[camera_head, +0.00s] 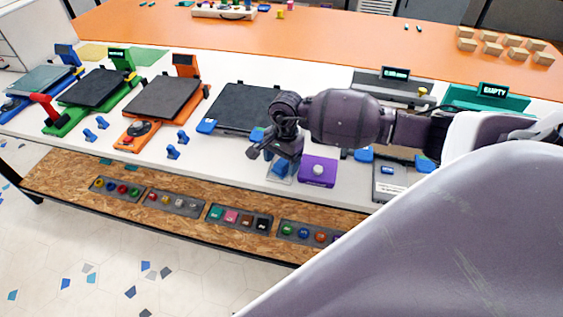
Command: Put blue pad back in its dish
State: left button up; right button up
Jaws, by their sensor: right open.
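My right gripper (268,154) reaches in from the right over the front edge of the white table. Its jaws are open, pointing down and left. Just below it a small blue pad (280,169) shows at a pale, shallow dish (289,179), partly hidden by the fingers. I cannot tell whether the pad lies inside the dish or above it. A purple box (318,170) with a pale round knob stands just right of the dish. My left gripper is not in view.
Printers with dark beds stand along the white table (215,150), including an orange-framed one (163,95) and a green-framed one (97,87). Small blue clips (173,152) lie near the front edge. A wooden shelf (150,212) below holds trays of coloured pieces.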

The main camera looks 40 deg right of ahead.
notch_tip(320, 180, up, 11)
jog(key=d, duration=0.1)
jog(key=s+a+f+m+t+y, duration=0.1)
jog(key=s+a+m+t+y, duration=0.2)
jog(key=a+m+y, duration=0.55)
jog(key=s+a+f+m+t+y, duration=0.15)
jog(key=s+a+m+y, duration=0.25)
jog(key=a+m+y, duration=0.5)
jog(key=s+d+f+m+t+h, duration=0.2)
jog(key=d+f+m+t+h, duration=0.35)
jog(key=m, duration=0.85)
jog(key=s+d+f+m+t+h, duration=0.25)
jog(key=m+t+h, duration=0.45)
jog(key=m+h, duration=0.5)
jog(key=s+d+f+m+g+h, duration=0.1)
jog(key=s+d+f+m+g, duration=0.3)
jog(key=s+f+m, duration=0.5)
jog(key=f+m+g, duration=0.1)
jog(key=m, duration=0.3)
jog(key=shift+s+h, duration=0.25)
jog(key=shift+h, duration=0.05)
